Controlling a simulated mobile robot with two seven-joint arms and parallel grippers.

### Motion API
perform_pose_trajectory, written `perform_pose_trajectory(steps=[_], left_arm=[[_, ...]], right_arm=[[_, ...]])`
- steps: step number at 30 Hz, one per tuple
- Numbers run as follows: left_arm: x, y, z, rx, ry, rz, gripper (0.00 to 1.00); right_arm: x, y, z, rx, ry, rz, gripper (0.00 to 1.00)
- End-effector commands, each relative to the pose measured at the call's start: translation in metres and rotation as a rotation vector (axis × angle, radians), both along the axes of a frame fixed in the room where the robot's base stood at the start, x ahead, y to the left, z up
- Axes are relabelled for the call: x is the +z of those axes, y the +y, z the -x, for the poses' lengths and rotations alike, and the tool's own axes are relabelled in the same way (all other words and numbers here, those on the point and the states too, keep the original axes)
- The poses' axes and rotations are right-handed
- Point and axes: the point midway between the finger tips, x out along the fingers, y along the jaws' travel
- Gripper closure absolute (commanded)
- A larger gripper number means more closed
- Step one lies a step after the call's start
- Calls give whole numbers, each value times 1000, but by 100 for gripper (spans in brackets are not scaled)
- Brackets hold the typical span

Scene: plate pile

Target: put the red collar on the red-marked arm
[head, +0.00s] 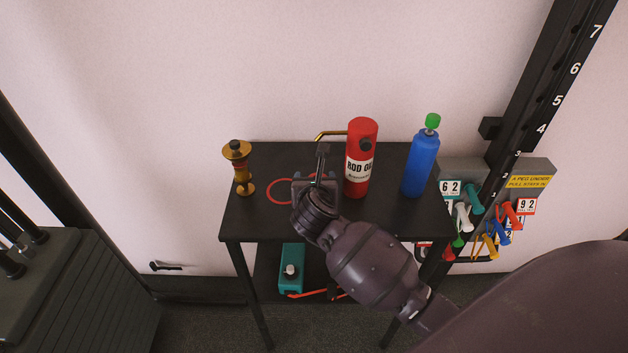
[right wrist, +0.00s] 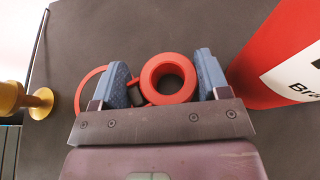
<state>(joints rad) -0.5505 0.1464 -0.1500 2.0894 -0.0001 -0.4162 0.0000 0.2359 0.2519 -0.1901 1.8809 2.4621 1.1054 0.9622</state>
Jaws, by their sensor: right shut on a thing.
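A red collar (right wrist: 168,98), a thick ring with a dark piece at its left side, is between the two blue-padded fingers of my right gripper (right wrist: 165,72). The gripper is shut on it, with the ring's hole facing the wrist camera. In the head view my right gripper (head: 317,180) is over the black table top, left of the red canister, and largely hides the collar. A red peg (head: 511,216) shows among coloured pegs on the rack at the right. I cannot tell whether it is the red-marked arm. My left gripper is not in view.
A teal container (head: 290,266) is on the lower shelf. The numbered black post (head: 545,110) stands right.

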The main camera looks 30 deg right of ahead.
Motion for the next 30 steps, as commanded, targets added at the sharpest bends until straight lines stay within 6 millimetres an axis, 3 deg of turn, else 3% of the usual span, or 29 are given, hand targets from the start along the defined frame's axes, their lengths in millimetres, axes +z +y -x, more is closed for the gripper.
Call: perform_pose_trajectory(steps=[21,22,26,30], left_arm=[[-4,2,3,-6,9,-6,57],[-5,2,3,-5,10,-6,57],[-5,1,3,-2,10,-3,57],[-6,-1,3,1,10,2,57]], right_arm=[[-17,1,2,0,11,-2,57],[-18,1,2,-1,12,-2,26],[-19,1,2,0,15,-2,7],[-21,1,3,0,18,-3,6]])
